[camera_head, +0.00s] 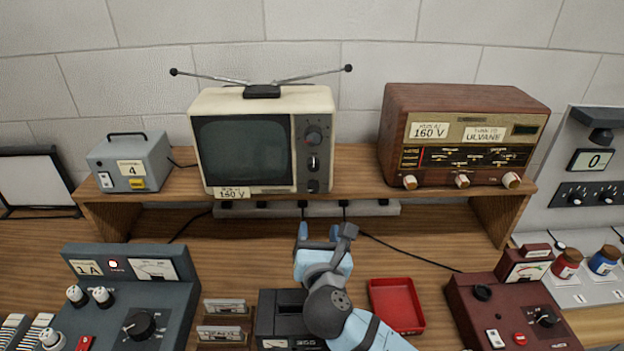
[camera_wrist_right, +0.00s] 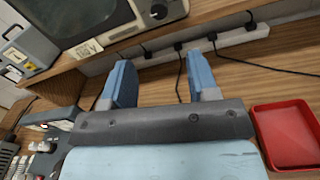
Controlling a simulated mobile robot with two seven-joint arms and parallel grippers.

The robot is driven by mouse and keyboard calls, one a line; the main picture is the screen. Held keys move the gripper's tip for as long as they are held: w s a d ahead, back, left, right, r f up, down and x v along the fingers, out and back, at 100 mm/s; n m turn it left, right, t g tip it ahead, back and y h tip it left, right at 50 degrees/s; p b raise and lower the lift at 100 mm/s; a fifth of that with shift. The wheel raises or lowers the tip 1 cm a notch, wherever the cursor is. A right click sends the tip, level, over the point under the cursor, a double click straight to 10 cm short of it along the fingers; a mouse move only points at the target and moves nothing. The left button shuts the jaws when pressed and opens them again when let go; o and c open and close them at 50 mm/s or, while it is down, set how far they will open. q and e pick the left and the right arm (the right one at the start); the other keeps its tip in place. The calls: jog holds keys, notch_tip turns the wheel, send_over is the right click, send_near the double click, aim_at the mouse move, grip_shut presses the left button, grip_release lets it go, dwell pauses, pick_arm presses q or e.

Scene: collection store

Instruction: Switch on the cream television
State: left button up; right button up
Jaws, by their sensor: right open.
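The cream television (camera_head: 262,143) stands on the wooden shelf, with two antenna rods on top. Its screen (camera_head: 243,151) is dark. The television's lower part also shows at the top of the right wrist view (camera_wrist_right: 95,25). My right gripper (camera_head: 318,232) is open and empty in front of and below the television's right side, apart from it. In the right wrist view its two blue fingers (camera_wrist_right: 162,85) point toward the power strip. My left gripper is not in view.
A power strip (camera_head: 380,209) with plugged cables lies under the shelf (camera_head: 350,170). A grey box labelled 4 (camera_head: 130,160) and a wooden radio (camera_head: 455,135) flank the television. A red tray (camera_head: 396,304), a grey-blue console (camera_head: 130,295) and a maroon console (camera_head: 515,310) stand in front.

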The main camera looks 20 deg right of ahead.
aim_at(314, 191)
jog(key=p+x, duration=0.2)
jog(key=x, duration=1.1)
jog(key=shift+w+r, duration=0.1)
jog(key=shift+r, duration=0.05)
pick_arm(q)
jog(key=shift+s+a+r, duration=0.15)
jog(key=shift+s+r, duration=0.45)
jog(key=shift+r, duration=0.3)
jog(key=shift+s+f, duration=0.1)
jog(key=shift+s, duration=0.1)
pick_arm(e)
jog(key=c, duration=0.9)
